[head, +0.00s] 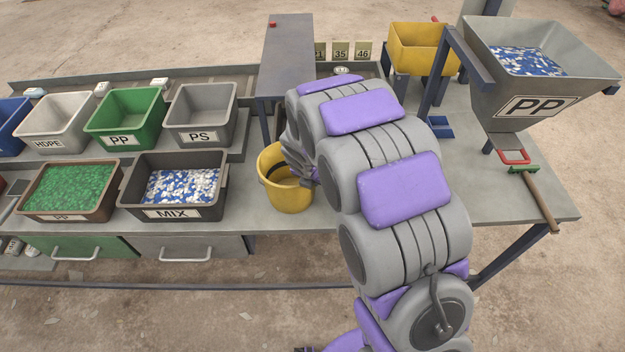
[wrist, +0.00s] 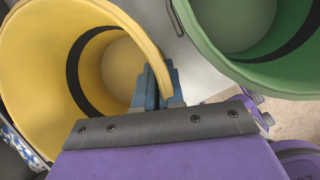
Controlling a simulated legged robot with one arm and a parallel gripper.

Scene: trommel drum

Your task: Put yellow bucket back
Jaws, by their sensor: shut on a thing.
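The yellow bucket (head: 283,205) is at the bench's front edge in the head view, right of the MIX bin. It looks upright; I cannot tell whether its base touches the bench. In the wrist view the yellow bucket (wrist: 112,20) fills the upper left and looks empty, with a dark band inside. My gripper (wrist: 158,90) is shut on its right rim, one finger inside and one outside. In the head view my gripper is mostly hidden by my arm.
A green bucket (wrist: 245,60) stands close by in the wrist view; my arm hides it in the head view. The MIX bin (head: 172,214) stands close left. A grey raised stand (head: 287,55) is behind. A PP hopper (head: 590,72) and a yellow bin (head: 402,60) are right.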

